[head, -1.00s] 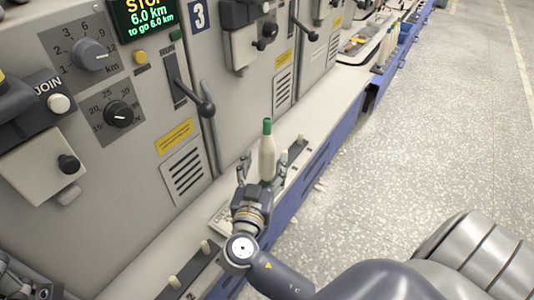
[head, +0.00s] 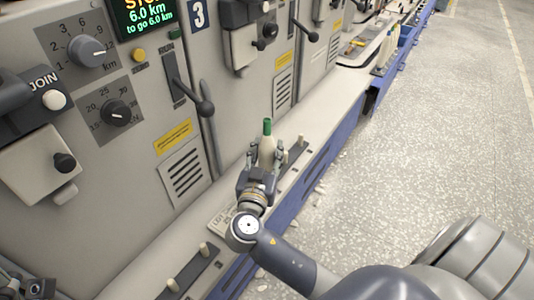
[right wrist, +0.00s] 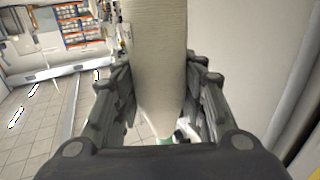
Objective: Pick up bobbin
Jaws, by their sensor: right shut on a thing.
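The bobbin (head: 267,145) is a pale, cream-white cone with a green tip. It stands upright above the machine's front ledge in the head view. My right gripper (head: 265,157) is shut on it, with one finger on each side. In the right wrist view the bobbin (right wrist: 156,65) fills the space between the fingers of the gripper (right wrist: 158,110), and its green tip shows low in the picture. The gripper hides the bobbin's lower part in the head view. A small part of my left arm shows at the bottom left corner; its jaws cannot be made out.
The machine front with knobs, levers and a display (head: 146,20) rises behind the ledge. Small pegs stand on the ledge, one (head: 204,249) left of my arm and one (head: 300,140) right of the bobbin. Open speckled floor (head: 420,150) lies to the right.

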